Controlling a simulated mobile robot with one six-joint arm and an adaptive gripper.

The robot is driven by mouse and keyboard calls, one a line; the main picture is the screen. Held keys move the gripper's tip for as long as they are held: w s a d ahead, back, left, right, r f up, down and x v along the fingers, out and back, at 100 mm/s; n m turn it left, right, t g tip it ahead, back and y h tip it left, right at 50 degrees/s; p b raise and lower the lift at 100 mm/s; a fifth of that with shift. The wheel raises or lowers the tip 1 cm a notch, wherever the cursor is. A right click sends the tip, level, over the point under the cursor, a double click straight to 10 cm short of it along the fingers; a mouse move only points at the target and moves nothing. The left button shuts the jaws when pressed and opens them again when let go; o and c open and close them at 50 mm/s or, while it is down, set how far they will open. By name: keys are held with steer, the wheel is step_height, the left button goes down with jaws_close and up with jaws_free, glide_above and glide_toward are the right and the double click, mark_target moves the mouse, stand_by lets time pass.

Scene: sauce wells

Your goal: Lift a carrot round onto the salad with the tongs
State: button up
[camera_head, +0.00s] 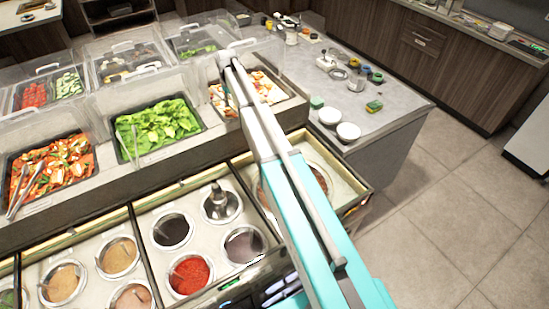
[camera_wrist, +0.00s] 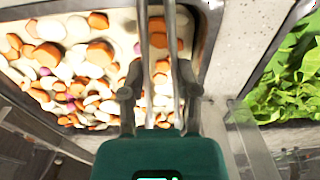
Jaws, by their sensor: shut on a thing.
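My gripper (camera_wrist: 158,82) is shut on metal tongs (camera_wrist: 146,50), whose two arms run up the wrist view between my fingers. The tongs lie over a tray of mixed orange carrot rounds (camera_wrist: 101,53) and white pieces; it also shows in the head view (camera_head: 268,88). Orange rounds (camera_wrist: 158,40) show between the tong arms; I cannot tell whether the tongs grip one. The green salad (camera_wrist: 290,85) is in a tray to the right in the wrist view. In the head view the salad (camera_head: 160,122) is left of the carrot tray. My arm hides part of the carrot tray there.
Other tongs (camera_head: 134,145) rest in the salad tray. Another tray (camera_head: 55,165) of orange-red vegetables with tongs is at the left. Clear covers (camera_head: 125,60) stand behind. Sauce wells (camera_head: 172,231) fill the front counter. White bowls (camera_head: 348,131) sit on the counter at right.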

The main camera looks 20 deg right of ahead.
step_height(320, 180, up, 9)
steer(key=p, duration=0.8)
steer(key=shift+d+r, duration=0.1)
steer(key=s+d+r+n+g+h+p, duration=0.1)
steer(key=s+d+r+g+p, duration=0.1)
steer(key=s+d, duration=0.2)
steer(key=s+d+r+n+g+h+p, duration=0.1)
steer(key=s+d+r+n+g, duration=0.1)
steer(key=d, duration=0.6)
steer(key=shift+s+d+r+g+p, duration=0.15)
steer(key=shift+s+r+g+p, duration=0.25)
steer(key=shift+s, duration=0.45)
steer(key=shift+f, duration=0.25)
steer(key=shift+f+b, duration=4.8)
steer(key=shift+b, duration=0.25)
